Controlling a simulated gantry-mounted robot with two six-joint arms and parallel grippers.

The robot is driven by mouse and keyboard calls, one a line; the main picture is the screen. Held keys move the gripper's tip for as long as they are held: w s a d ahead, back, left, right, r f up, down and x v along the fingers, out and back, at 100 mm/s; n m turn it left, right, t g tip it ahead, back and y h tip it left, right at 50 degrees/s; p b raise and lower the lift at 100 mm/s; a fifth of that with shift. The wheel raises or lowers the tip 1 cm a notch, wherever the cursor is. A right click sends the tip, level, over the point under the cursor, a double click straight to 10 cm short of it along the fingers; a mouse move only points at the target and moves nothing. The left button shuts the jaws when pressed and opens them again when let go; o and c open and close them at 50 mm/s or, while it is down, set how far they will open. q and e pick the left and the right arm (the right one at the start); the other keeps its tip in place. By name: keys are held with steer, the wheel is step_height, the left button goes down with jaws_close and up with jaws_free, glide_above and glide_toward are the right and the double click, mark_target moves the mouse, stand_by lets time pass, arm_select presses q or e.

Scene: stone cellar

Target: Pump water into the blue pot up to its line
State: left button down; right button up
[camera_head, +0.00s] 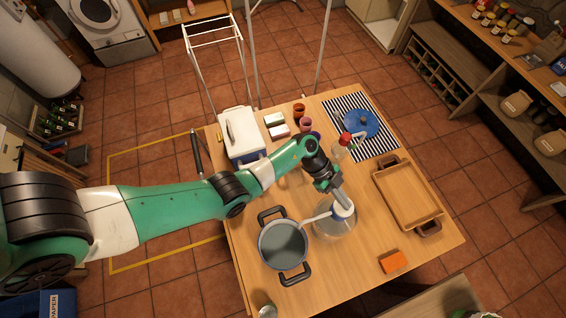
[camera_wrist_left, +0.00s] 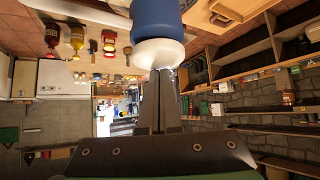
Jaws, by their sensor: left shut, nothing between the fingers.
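The pot (camera_head: 284,245), bluish with a grey inside and two dark handles, stands near the table's front left. I cannot make out its line or a water level. Beside it on the right stands a clear round water jug (camera_head: 335,224) with a blue and white pump head (camera_head: 344,211), which also shows at the top of the wrist view (camera_wrist_left: 158,30). Its white spout (camera_head: 318,216) points left to the pot's rim. My left gripper (camera_head: 340,196) is shut and empty, its fingertips (camera_wrist_left: 160,76) at the pump head; whether they touch is unclear.
On the wooden table are a wooden tray (camera_head: 408,197), an orange block (camera_head: 393,262), a white cooler box (camera_head: 242,137), and small cups (camera_head: 299,110). A blue lid (camera_head: 361,122) lies on a striped cloth (camera_head: 346,103). A red-topped bottle (camera_head: 345,139) stands close behind my left wrist.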

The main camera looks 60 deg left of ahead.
arm_select(q)
steer(key=shift+r+p, duration=1.05)
steer(key=shift+p, duration=0.3)
steer(key=shift+r, duration=0.95)
steer(key=shift+f, duration=0.15)
steer(key=shift+f+b, duration=1.3)
steer(key=shift+f, duration=0.65)
step_height(320, 180, up, 3)
steer(key=p, duration=0.3)
steer(key=shift+f, duration=0.2)
steer(key=shift+r+b, duration=0.15)
steer(key=shift+b, duration=0.15)
steer(key=shift+r, duration=0.65)
